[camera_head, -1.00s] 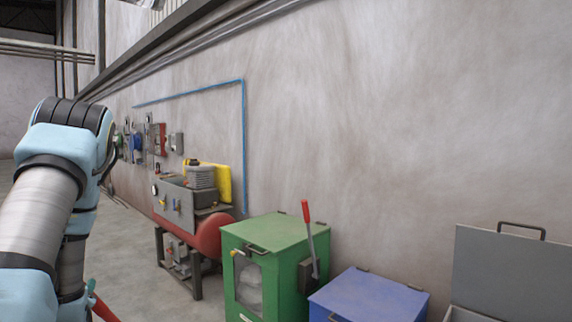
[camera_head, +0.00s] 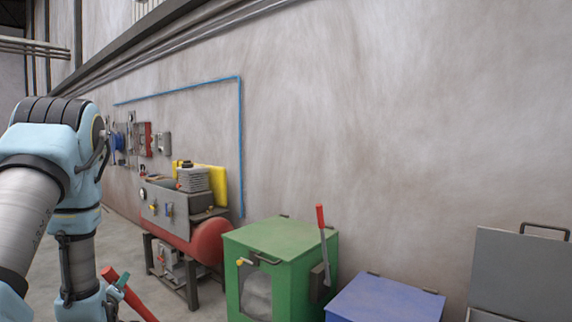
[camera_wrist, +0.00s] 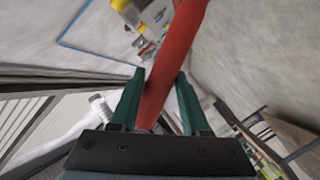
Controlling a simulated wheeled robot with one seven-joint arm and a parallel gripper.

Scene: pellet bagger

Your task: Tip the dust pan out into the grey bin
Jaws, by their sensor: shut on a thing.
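My gripper (camera_wrist: 160,78) is shut on a red bar (camera_wrist: 172,60), which looks like the dust pan's handle. The red bar also shows at the lower left of the head view (camera_head: 131,294), slanting down to the right beside my arm. The pan part of it and any dust in it are out of sight. The grey bin (camera_head: 522,270) stands at the far right of the head view with its lid raised, well apart from my gripper. Only the lid and a little of its rim show; its inside is hidden.
A blue bin (camera_head: 385,300) with its lid down and a green cabinet (camera_head: 282,238) with a red-handled lever stand left of the grey bin. A red compressor (camera_head: 208,240) stands further left by the wall. Open floor lies between it and my arm.

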